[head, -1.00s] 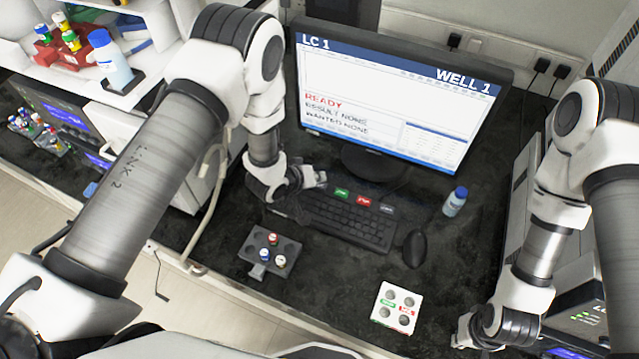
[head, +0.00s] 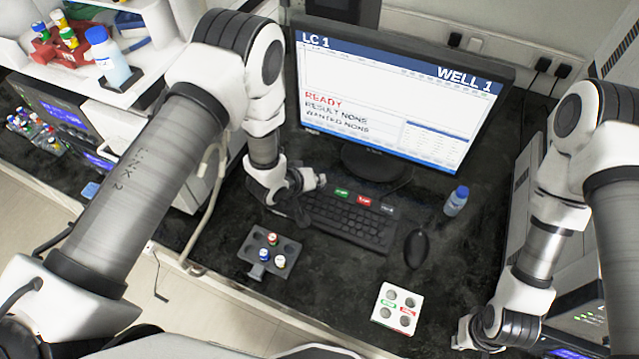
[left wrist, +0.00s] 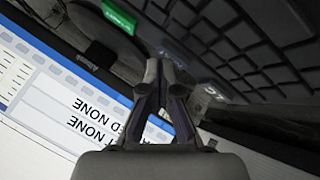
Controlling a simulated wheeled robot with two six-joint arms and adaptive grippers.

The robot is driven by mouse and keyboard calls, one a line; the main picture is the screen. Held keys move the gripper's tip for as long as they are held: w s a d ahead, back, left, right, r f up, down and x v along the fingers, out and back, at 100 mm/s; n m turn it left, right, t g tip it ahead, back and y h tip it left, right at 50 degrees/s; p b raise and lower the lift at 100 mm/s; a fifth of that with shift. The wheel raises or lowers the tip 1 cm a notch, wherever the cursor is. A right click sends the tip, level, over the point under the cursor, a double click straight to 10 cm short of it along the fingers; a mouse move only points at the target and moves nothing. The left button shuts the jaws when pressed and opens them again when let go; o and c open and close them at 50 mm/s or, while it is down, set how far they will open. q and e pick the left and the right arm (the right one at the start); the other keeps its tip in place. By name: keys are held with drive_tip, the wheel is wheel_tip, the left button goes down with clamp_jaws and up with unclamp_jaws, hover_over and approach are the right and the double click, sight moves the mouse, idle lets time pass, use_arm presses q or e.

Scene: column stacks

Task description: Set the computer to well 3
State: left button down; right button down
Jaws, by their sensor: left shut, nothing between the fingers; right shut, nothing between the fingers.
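The computer monitor (head: 385,100) reads LC 1, WELL 1, READY, RESULT NONE and WANTED NONE. The dark keyboard (head: 345,222) lies below it, with a green key (head: 341,192), a red key (head: 363,199) and a grey key (head: 387,208) along its far edge. My left gripper (head: 302,212) is shut and empty over the keyboard's left end. In the left wrist view its fingertips (left wrist: 166,70) are close to a grey labelled key (left wrist: 180,52), between the green key (left wrist: 118,16) and a key marked LC (left wrist: 213,92). Contact cannot be told. My right gripper (head: 470,335) is shut and empty at lower right.
A mouse (head: 416,249) lies right of the keyboard, and a blue-capped bottle (head: 456,201) stands behind it. A dark vial rack (head: 288,247) and a white tray (head: 386,318) with round wells are nearer me. Bare dark counter lies between them.

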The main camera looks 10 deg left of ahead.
sight(318, 186)
use_arm(q)
drive_tip(key=shift+s+f, duration=0.1)
drive_tip(key=shift+f, duration=0.2)
use_arm(e)
drive_tip(key=shift+s+f, duration=0.1)
drive_tip(key=shift+f, duration=0.15)
use_arm(q)
drive_tip(key=shift+w+r+p, duration=0.2)
drive_tip(key=shift+r+p, duration=0.3)
drive_tip(key=shift+r, duration=0.25)
use_arm(e)
drive_tip(key=shift+r, duration=0.6)
use_arm(q)
drive_tip(key=shift+s+r, duration=0.1)
use_arm(e)
drive_tip(key=shift+r, duration=0.1)
